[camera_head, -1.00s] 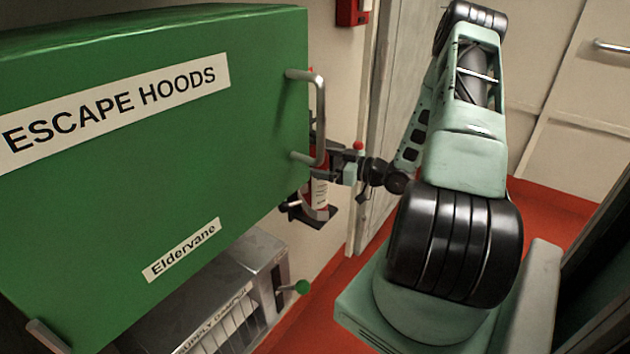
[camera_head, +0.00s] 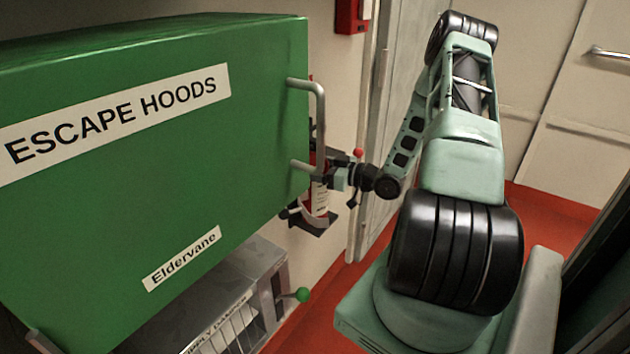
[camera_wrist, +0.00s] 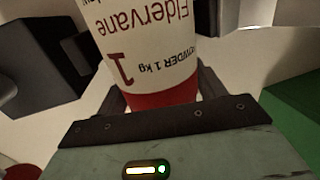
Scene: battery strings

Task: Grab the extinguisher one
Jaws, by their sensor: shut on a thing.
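The fire extinguisher (camera_head: 319,197) is a small red cylinder with a white label. It stands at the wall beyond the right end of the green cabinet, partly hidden by the cabinet and its handle. In the wrist view the extinguisher (camera_wrist: 150,55) fills the upper middle, and its label reads "POWDER 1 kg". My gripper (camera_head: 328,174) is at the extinguisher's side, shut on its body. In the wrist view the dark fingers lie on both sides of the red band. A dark bracket (camera_head: 308,222) sits at the extinguisher's base; I cannot tell if they touch.
The green "ESCAPE HOODS" cabinet (camera_head: 150,170), with a grey handle (camera_head: 320,125), stands close left of my gripper. A metal supply unit with a green-knobbed lever (camera_head: 302,295) is below it. A red wall box (camera_head: 351,15) is above. Red floor shows at right.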

